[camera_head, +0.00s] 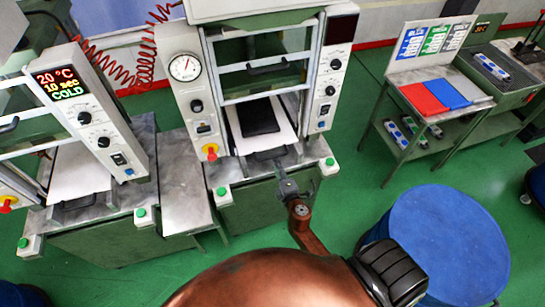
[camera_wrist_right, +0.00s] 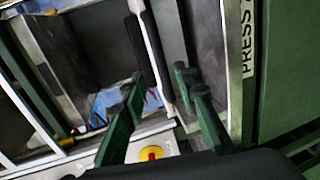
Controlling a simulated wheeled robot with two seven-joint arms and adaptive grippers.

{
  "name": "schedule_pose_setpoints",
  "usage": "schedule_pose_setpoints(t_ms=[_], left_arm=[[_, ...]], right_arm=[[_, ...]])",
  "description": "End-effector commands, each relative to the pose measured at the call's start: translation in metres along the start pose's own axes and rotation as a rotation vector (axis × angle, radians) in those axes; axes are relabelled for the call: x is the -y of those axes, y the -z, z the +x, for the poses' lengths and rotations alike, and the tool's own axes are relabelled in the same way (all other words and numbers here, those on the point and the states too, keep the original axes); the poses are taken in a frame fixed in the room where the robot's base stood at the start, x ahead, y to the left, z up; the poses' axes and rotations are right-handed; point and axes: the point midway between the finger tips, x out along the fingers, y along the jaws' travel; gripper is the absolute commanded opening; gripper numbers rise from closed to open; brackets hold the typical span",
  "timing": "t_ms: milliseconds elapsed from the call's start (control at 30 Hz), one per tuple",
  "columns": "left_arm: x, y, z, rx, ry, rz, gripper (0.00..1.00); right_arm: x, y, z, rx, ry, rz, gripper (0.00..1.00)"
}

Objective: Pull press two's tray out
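Press two (camera_head: 262,65) stands in the middle of the head view, its "PRESS 2" label showing at the right of the wrist view (camera_wrist_right: 247,40). Its pale tray (camera_head: 283,127) lies in the opening with a flat black mould (camera_head: 258,116) on it. A dark handle (camera_head: 268,156) is at the tray's front edge. My right gripper (camera_head: 286,180) is just in front of this handle. In the wrist view its two green fingers (camera_wrist_right: 157,85) stand apart, with a dark, light-edged bar seen between them; contact cannot be told. My left gripper is not in view.
Another press (camera_head: 85,110), reading 20 °C and COLD, stands left with its own pale tray (camera_head: 78,172). A grey side table (camera_head: 183,185) lies between them. A blue round drum (camera_head: 450,240) is at lower right; a green bench (camera_head: 405,100) stands behind it. Green floor lies between.

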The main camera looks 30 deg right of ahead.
Motion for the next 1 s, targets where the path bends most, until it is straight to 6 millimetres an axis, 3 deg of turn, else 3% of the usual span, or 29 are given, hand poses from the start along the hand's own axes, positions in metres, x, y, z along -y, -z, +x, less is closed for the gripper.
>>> schedule_pose_setpoints(t_ms=[400,800,1000], left_arm=[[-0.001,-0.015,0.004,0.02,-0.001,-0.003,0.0],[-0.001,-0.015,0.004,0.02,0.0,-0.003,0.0],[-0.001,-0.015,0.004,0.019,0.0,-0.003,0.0]], right_arm=[[0.002,0.0,0.061,-0.001,0.002,0.002,0.28],[0.002,0.0,0.07,0.0,0.003,0.004,0.28],[0.002,0.0,0.07,0.0,0.003,0.004,0.15]])
